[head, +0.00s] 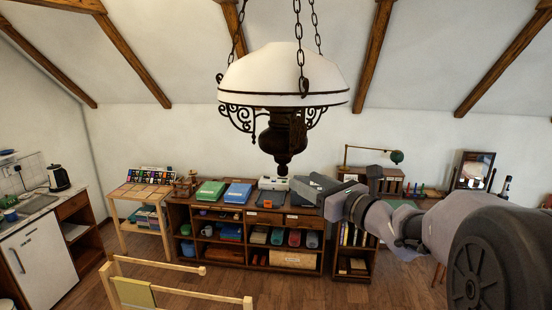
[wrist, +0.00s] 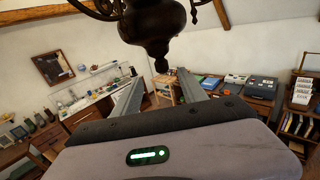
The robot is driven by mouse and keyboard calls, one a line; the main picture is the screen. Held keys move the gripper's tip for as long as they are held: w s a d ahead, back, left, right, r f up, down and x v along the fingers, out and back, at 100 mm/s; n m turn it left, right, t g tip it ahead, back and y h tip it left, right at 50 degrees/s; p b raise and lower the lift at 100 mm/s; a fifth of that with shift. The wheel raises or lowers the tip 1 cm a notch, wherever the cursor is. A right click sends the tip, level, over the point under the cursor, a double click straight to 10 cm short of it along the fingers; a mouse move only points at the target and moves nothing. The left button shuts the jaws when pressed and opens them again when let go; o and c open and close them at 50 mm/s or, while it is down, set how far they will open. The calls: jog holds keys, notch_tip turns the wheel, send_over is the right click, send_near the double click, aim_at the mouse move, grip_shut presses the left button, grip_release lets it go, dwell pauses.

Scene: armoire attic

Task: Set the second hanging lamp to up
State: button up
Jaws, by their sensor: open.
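A hanging lamp (head: 284,78) with a white glass shade and a dark turned body hangs on chains in the upper middle of the head view. Only this one lamp shows, so I cannot tell whether it is the second one. Its dark lower end (wrist: 153,25) shows at the top of the wrist view. My gripper (head: 308,184) reaches in from the right, just below and right of the lamp's bottom knob in the head view. In the wrist view my gripper (wrist: 160,82) has its two fingers apart, with nothing between them. The knob appears above and beyond the fingers, apart from them.
A low wooden shelf (head: 247,262) with boxes and folders stands along the back wall. A pale wooden frame (head: 180,291) is in front. A counter with a kettle (head: 59,178) is at left. Sloping beams (head: 374,45) cross the ceiling. The air around the lamp is clear.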

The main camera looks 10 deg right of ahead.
aim_at(286, 171)
jog(key=p+x, duration=0.2)
jog(key=x, duration=0.7)
jog(key=shift+w+a+r+p, duration=0.1)
jog(key=shift+w+a+p, duration=0.05)
jog(key=shift+w+p, duration=0.25)
jog(key=shift+w+a, duration=0.1)
jog(key=shift+w, duration=0.3)
jog(key=shift+s, duration=0.1)
grip_shut()
